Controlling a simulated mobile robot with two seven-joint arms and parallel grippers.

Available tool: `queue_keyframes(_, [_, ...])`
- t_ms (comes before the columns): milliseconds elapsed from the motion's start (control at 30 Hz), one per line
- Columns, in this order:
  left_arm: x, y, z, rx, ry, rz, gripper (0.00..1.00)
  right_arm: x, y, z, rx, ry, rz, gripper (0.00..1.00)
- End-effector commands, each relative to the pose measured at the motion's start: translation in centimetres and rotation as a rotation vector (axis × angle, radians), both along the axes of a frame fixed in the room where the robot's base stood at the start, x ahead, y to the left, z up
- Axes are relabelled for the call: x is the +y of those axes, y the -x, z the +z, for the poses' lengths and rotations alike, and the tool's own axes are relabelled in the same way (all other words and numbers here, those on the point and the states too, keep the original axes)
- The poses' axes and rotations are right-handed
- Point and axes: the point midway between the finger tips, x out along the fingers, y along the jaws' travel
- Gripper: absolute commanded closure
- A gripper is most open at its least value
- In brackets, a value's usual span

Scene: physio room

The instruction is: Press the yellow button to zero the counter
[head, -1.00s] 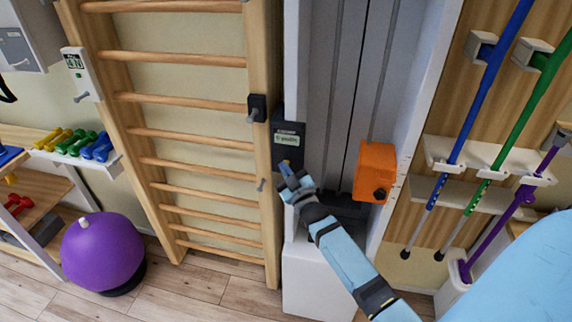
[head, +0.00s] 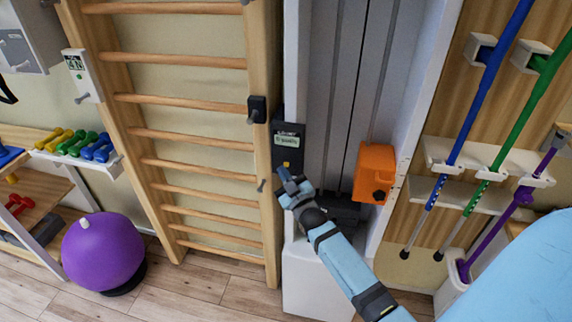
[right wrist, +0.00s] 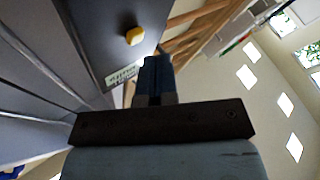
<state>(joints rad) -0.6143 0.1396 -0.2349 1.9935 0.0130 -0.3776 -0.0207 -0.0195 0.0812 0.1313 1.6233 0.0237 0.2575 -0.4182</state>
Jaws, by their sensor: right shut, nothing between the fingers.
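The counter (head: 288,145) is a dark box with a small lit display, fixed on the left post of the grey machine. Its yellow button (head: 286,164) sits below the display. In the right wrist view the yellow button (right wrist: 135,36) shows large on the dark face of the counter (right wrist: 112,28), with the display near its edge. My right gripper (head: 284,174) is shut and empty, its tips just below the button in the head view. In the right wrist view its fingers (right wrist: 154,68) appear apart from the button. My left gripper is not in view.
Wooden wall bars (head: 190,132) stand left of the counter, with a dark peg block (head: 257,108) on their post. An orange box (head: 374,172) is on the machine to the right. Coloured poles (head: 480,100) hang further right. A purple ball (head: 102,250) is at lower left.

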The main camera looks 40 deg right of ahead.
Motion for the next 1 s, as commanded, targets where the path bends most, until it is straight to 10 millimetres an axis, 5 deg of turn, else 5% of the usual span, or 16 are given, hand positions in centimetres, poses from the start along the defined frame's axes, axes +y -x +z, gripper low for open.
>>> queue_keyframes(1000, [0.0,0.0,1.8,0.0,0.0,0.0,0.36,3.8,3.2,-0.1,0.001,0.0,0.0,1.0])
